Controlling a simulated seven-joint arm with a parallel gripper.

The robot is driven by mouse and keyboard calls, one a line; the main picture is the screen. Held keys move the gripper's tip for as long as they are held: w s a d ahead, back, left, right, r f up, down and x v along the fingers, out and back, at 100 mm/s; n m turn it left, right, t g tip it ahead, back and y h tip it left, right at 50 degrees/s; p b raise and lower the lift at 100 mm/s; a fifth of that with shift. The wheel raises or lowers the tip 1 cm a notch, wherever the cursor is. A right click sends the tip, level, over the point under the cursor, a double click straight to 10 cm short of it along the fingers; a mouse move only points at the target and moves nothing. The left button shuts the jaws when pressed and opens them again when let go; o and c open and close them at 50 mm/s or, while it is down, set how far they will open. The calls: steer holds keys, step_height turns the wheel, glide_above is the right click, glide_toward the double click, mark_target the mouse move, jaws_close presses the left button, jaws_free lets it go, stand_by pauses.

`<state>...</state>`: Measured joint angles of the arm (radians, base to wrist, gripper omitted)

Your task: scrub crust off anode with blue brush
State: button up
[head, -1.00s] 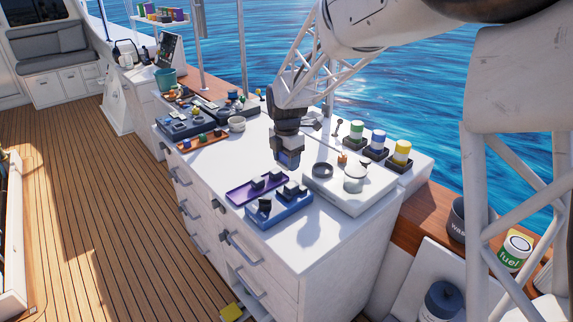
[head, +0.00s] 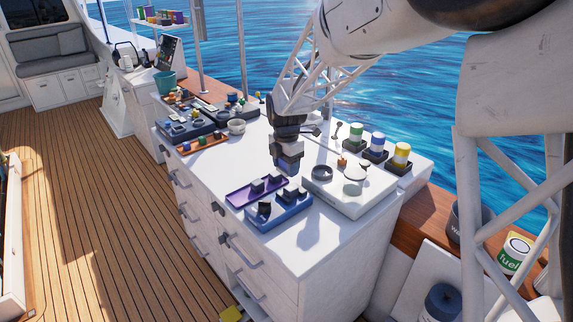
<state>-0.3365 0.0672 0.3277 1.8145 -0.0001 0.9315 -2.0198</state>
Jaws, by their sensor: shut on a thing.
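My gripper (head: 288,165) hangs from the lattice arm above the middle of the white cabinet top, pointing down. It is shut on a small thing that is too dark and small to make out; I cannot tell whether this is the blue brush. Below and left of it are a purple tray (head: 236,201) and a blue tray (head: 268,229), each with small dark or grey blocks. Right of it is a raised white block (head: 335,200) bearing a dark ring (head: 321,172) and a pale round piece (head: 355,172). I cannot tell which piece is the anode, and no crust can be made out.
Green, blue and yellow-banded cans (head: 377,143) stand in dark holders at the back right. A small orange item (head: 342,160) lies near them. More trays (head: 190,128) and a pale bowl (head: 237,126) fill the far left. The cabinet top's front right corner is clear.

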mark_target(286, 190)
steer(key=shift+f, duration=2.45)
steer(key=shift+f, duration=1)
steer(key=shift+w+d, duration=0.1)
steer(key=shift+w, duration=0.05)
steer(key=shift+w+d+r, duration=0.1)
steer(key=shift+w+d, duration=1.2)
steer(key=shift+f, duration=0.2)
steer(key=shift+s+a+r, duration=0.15)
steer(key=shift+s+a, duration=1.25)
steer(key=shift+s, duration=0.05)
steer(key=shift+f, duration=0.2)
